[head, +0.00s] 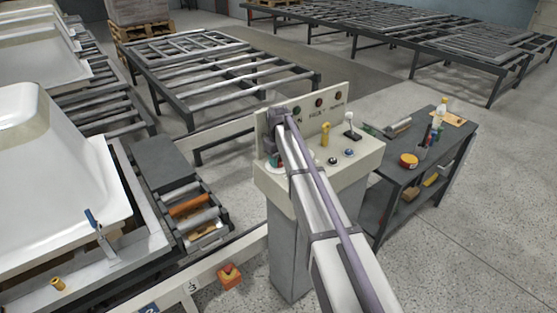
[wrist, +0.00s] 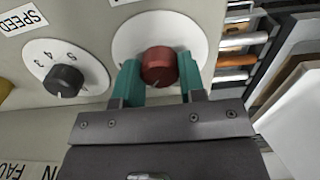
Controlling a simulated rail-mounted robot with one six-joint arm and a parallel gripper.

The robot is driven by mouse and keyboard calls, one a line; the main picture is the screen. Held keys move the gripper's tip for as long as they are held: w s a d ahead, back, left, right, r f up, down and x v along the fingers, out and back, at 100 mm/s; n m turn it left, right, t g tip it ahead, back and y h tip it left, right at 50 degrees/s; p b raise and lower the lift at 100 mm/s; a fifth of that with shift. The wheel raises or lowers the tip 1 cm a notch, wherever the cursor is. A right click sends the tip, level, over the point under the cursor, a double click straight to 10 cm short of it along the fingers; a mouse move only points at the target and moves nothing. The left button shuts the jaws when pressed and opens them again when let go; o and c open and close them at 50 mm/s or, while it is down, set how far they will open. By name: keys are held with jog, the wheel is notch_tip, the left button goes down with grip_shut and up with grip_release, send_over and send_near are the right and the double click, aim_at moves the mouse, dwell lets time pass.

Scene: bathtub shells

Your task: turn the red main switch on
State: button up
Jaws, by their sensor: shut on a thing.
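The red main switch (wrist: 159,66) is a round red knob on a white round plate (wrist: 126,40) on the control desk, clear in the wrist view. My gripper (wrist: 160,78) has its two green fingers on either side of the knob and is shut on it. The knob's pointer position is hard to make out. In the head view my arm reaches to the left end of the beige control desk (head: 358,163); there my own arm hides most of the switch.
A black numbered speed dial (wrist: 64,80) sits beside the switch. A dark workbench (head: 440,150) is at the right, bathtub shells (head: 40,150) at the left.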

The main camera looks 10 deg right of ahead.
aim_at(279, 160)
jog(key=m, duration=0.5)
jog(key=shift+m, duration=0.3)
jog(key=m, duration=0.4)
jog(key=shift+m, duration=0.3)
jog(key=o, duration=0.9)
notch_tip(279, 160, up, 11)
jog(key=p, duration=1)
jog(key=shift+f+p, duration=0.15)
jog(key=shift+p, duration=0.25)
jog(key=s+n, duration=0.1)
jog(key=s, duration=1)
jog(key=s+n, duration=0.2)
jog(key=s, duration=1)
jog(key=s+f+n+b, duration=0.1)
jog(key=s+n, duration=0.1)
jog(key=s, duration=0.9)
jog(key=shift+s, duration=0.15)
